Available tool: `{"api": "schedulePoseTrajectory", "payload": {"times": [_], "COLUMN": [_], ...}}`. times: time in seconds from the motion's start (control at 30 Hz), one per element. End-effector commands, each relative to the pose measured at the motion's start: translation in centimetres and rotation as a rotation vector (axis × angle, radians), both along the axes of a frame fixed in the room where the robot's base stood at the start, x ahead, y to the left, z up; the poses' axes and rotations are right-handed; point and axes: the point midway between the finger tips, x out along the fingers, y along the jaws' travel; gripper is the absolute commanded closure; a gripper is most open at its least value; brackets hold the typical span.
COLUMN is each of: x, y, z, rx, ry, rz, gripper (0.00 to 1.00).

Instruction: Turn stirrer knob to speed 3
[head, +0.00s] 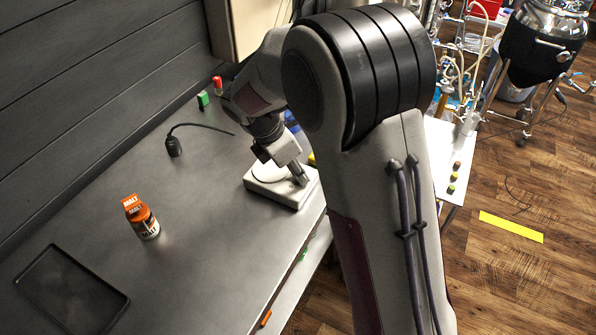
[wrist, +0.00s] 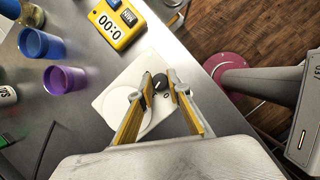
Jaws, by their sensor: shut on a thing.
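The stirrer is a flat white unit (head: 262,190) on the grey bench near its right edge in the head view. In the wrist view its white body (wrist: 113,100) shows a round plate outline on the left. Its small black knob (wrist: 160,82) is between the two yellow-lined fingers of my gripper (wrist: 160,78), which is shut on it. A small dark mark shows on the white face beside the knob, but I cannot read the speed setting. In the head view my gripper (head: 301,178) is low over the stirrer, and the knob is hidden.
A yellow timer (wrist: 118,22), a blue cup (wrist: 36,43) and a purple cup (wrist: 62,79) stand near the stirrer. A malt jar (head: 143,220), a black tray (head: 62,290) and a black corded item (head: 174,148) are on the bench. The bench's middle is clear.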

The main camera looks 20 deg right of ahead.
Motion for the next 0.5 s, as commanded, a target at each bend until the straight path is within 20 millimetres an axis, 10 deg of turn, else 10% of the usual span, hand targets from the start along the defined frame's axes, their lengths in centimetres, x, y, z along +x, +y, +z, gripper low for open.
{"api": "schedulePoseTrajectory", "payload": {"times": [0.5], "x": [0.02], "y": [0.10], "z": [-0.07], "rx": [0.002], "ry": [0.000], "rz": [-0.045], "gripper": [1.00]}}
